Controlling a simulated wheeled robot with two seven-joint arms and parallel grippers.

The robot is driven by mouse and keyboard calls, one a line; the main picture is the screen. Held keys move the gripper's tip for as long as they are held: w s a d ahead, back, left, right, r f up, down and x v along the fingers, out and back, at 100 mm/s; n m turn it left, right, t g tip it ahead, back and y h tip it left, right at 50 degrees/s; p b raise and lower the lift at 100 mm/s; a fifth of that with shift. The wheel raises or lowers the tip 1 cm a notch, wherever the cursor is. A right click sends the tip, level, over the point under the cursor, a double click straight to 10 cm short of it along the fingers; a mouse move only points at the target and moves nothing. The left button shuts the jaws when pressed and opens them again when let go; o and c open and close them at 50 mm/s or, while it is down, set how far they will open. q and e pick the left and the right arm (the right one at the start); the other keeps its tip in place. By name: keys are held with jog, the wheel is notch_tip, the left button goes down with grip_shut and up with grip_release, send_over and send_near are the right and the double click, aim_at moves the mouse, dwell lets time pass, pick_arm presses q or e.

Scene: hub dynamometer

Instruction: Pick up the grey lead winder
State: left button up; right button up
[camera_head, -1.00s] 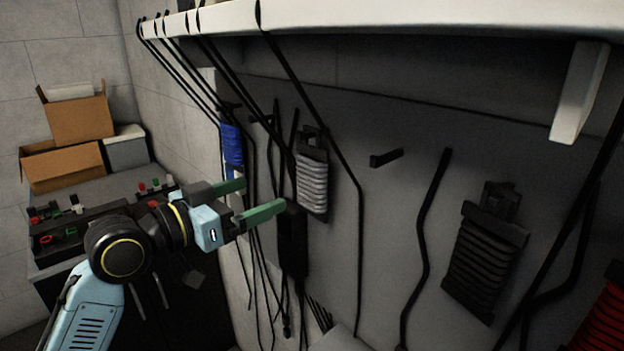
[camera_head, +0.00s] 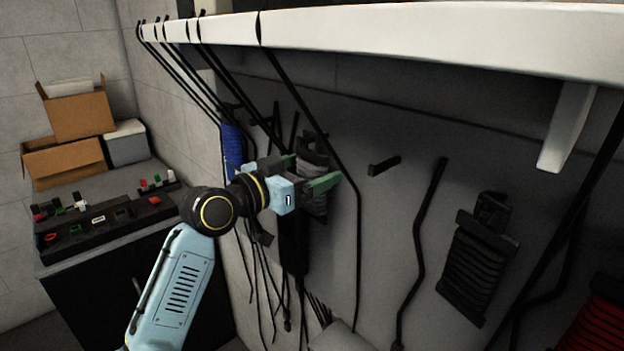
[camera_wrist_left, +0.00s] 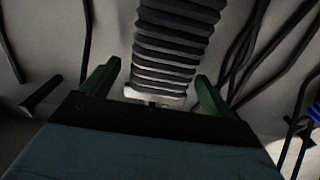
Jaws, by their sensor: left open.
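The grey lead winder (camera_head: 315,204) hangs on the back panel, ribbed with wound lead and partly hidden by my left gripper. My left gripper (camera_head: 313,170) is open, with its green fingers reaching across the winder in the head view. In the left wrist view the ribbed winder (camera_wrist_left: 176,45) runs down from the top edge, and its lower end shows between the open fingers (camera_wrist_left: 155,88). I cannot tell whether either finger touches it. My right gripper is not in view.
A blue winder (camera_head: 232,145) hangs to the left and a black winder (camera_head: 478,255) to the right. A red one (camera_head: 600,325) is at the lower right. Black leads drape from the white shelf (camera_head: 400,40) above. An empty peg (camera_head: 384,166) sticks out right of the gripper.

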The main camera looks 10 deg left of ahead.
pick_arm(q)
jog(key=shift+w+d, duration=0.4)
jog(key=shift+w, duration=0.05)
jog(key=c, duration=1.2)
jog(key=shift+a, duration=0.1)
jog(key=shift+r, duration=0.1)
jog(key=shift+r+p, duration=0.85)
jog(key=shift+p, duration=0.05)
jog(key=v, duration=1.8)
jog(key=shift+f, duration=0.2)
